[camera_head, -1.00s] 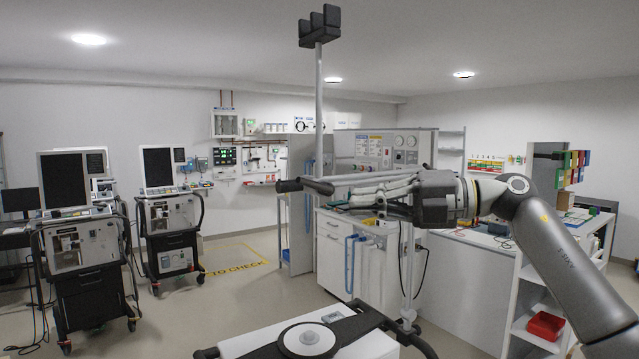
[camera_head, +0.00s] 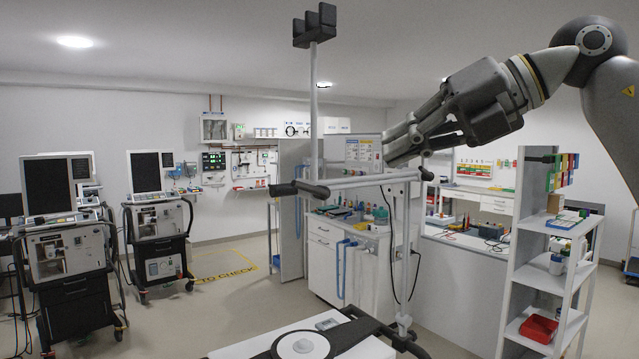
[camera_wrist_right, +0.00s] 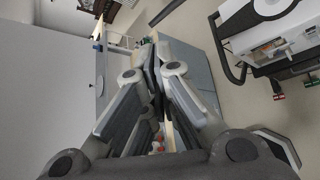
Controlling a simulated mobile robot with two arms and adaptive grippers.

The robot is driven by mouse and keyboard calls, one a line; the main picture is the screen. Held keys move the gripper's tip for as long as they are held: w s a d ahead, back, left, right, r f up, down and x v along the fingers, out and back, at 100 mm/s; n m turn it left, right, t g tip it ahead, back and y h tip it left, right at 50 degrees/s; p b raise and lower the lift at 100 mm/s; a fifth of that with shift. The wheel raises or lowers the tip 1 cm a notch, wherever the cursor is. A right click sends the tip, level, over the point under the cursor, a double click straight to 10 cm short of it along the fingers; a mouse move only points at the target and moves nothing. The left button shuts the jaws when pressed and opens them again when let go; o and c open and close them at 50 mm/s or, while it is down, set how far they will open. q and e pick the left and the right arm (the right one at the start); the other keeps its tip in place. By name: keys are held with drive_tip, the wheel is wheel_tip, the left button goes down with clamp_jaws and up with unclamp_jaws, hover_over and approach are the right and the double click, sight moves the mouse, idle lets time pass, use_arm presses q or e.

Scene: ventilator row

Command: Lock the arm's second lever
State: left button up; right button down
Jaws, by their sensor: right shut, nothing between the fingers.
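A pale horizontal arm bar (camera_head: 365,182) runs from the tall pole (camera_head: 313,110) to a second upright at the right. A black lever-like handle (camera_head: 284,189) sticks out to the left at the bar's left joint, and a smaller black piece (camera_head: 426,174) sits at its right end. I cannot tell which one is the second lever or whether either is locked. My right gripper (camera_head: 388,150) is shut and empty, above the right half of the bar and apart from it in the picture. Its fingers (camera_wrist_right: 153,68) come together in the right wrist view. My left gripper is out of view.
A ventilator top with a round white disc (camera_head: 304,345) is in the foreground. Two ventilators on carts, left (camera_head: 68,255) and middle (camera_head: 160,225), stand at the left. A white shelf (camera_head: 545,270) with a red bin (camera_head: 538,328) is at the right. Floor is clear between.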

sight(315, 190)
drive_tip(key=p+x, duration=0.4)
drive_tip(key=x, duration=1)
drive_tip(key=shift+s+a+f+n+h, duration=0.1)
drive_tip(key=shift+a+f+n+h, duration=0.05)
drive_tip(key=shift+f+n+h, duration=0.3)
wheel_tip(315, 190, down, 7)
drive_tip(key=w+d+n+t+h+b, duration=0.1)
drive_tip(key=n+t+h+b, duration=0.4)
drive_tip(key=b, duration=0.6)
drive_tip(key=n+h, duration=0.2)
drive_tip(key=h, duration=0.1)
drive_tip(key=shift+d+r+t, duration=0.15)
drive_tip(key=shift+d+t, duration=0.15)
drive_tip(key=shift+t, duration=0.1)
drive_tip(key=shift+w+r, duration=0.1)
